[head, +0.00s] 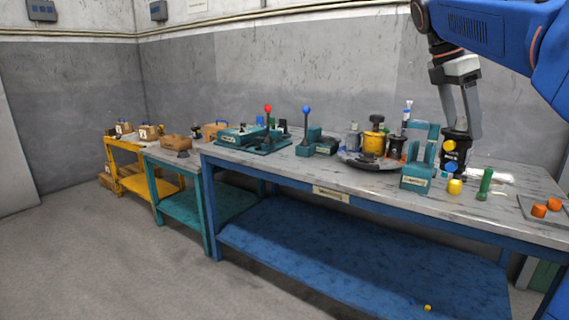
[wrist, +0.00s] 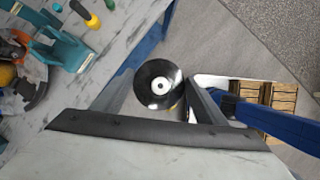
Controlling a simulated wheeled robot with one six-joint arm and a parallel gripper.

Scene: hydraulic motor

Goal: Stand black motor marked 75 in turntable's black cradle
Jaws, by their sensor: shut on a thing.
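In the head view my gripper (head: 459,128) points down over the right part of the blue workbench. It is shut on a black motor (head: 455,155) with yellow and blue round marks on its side; I cannot read a 75 on it. The wrist view shows the black motor (wrist: 150,76) end-on, round with a pale centre, between both fingers. The turntable (head: 352,160) is left of the gripper, carrying a yellow motor (head: 374,143) with a black top, a grey part and a dark one. I cannot make out the black cradle among them. The turntable's edge shows in the wrist view (wrist: 40,93).
A teal bracket stand (head: 415,182) stands between turntable and gripper. A yellow knob (head: 455,187) and a green post (head: 484,184) are near the motor. Orange caps (head: 540,210) lie at the far right. Teal lever units (head: 255,136) stand at the left.

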